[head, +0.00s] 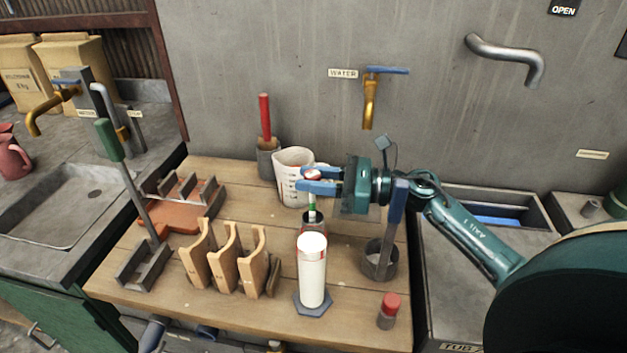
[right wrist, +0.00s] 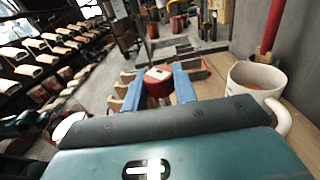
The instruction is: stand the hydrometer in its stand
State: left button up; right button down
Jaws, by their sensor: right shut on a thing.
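My right gripper (head: 318,181) is shut on the hydrometer (head: 312,206), which has a red top and a pale stem with a green band. The hydrometer hangs roughly upright. Its red top also shows between the blue fingers in the right wrist view (right wrist: 158,88). Below it is a dark round holder (head: 322,226), which looks like the stand. A white cylinder (head: 312,274) on a hexagonal foot stands in front and hides part of the holder. I cannot tell whether the hydrometer's lower end is inside the holder. My left gripper is not in view.
A white measuring jug (head: 291,183) stands close behind the gripper. A grey cup (head: 381,264) holds a blue-handled tool on the right. A red-capped bottle (head: 388,313) stands front right. Wooden cradles (head: 224,264) are on the left. Bare table lies front left of centre.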

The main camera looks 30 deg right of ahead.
jog(key=shift+f, duration=0.4)
jog(key=shift+f, duration=0.25)
jog(key=c, duration=1.5)
grip_release()
jog(key=shift+b, duration=0.3)
jog(key=shift+c, duration=0.2)
jog(key=o, duration=0.4)
jog(key=shift+r, duration=0.15)
